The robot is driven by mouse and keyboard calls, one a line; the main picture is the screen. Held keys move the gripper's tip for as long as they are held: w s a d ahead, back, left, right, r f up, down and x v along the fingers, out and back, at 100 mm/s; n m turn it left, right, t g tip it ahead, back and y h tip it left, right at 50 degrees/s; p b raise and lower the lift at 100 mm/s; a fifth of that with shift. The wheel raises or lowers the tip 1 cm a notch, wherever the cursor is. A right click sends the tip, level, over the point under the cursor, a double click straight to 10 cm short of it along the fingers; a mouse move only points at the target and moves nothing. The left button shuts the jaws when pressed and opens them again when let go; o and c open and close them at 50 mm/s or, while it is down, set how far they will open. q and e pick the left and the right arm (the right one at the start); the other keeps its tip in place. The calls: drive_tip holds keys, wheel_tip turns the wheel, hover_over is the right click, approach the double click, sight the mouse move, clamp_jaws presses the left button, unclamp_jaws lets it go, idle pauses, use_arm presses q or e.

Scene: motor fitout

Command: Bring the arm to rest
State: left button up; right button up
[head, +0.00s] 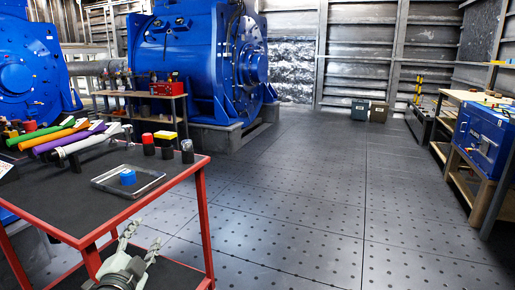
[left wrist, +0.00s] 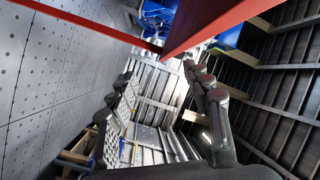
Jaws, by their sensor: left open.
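My left gripper (head: 143,238) is at the bottom of the head view, in front of the red-framed cart (head: 205,225). Its two fingers stand apart with nothing between them. The left wrist view also shows the spread fingers (left wrist: 157,72), with a red cart bar (left wrist: 205,25) crossing beyond them at the top. The gripper appears low, beside the cart's frame; whether it touches the frame cannot be told. My right gripper is not in view.
On the cart top lie a metal tray (head: 106,182) with a blue-topped piece (head: 127,177), several coloured tubes (head: 68,138) and dark capped cylinders (head: 167,148). Large blue motors (head: 180,50) stand behind. A workbench with a blue case (head: 480,135) is at right. The middle floor (head: 310,190) is clear.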

use_arm(q)
drive_tip(key=s+a+f+n+g+y, duration=0.1)
drive_tip(key=s+f+n+g, duration=0.2)
drive_tip(key=s+f, duration=0.45)
drive_tip(key=s+a+f+n+g+y, duration=0.1)
drive_tip(key=s+a+f+n+g, duration=0.2)
drive_tip(key=f, duration=0.7)
drive_tip(key=s+d+f+n+g, duration=0.1)
drive_tip(key=s+f+g, duration=0.3)
drive_tip(key=s, duration=0.6)
drive_tip(key=s+d+f+n+g+h, duration=0.1)
drive_tip(key=s+d+f+n+g, duration=0.1)
drive_tip(key=s+f, duration=0.6)
drive_tip(key=s+d+g, duration=0.1)
drive_tip(key=s+g, duration=0.1)
drive_tip(key=s, duration=0.1)
drive_tip(key=shift+d+f+g+h, duration=0.3)
drive_tip(key=shift+f, duration=0.1)
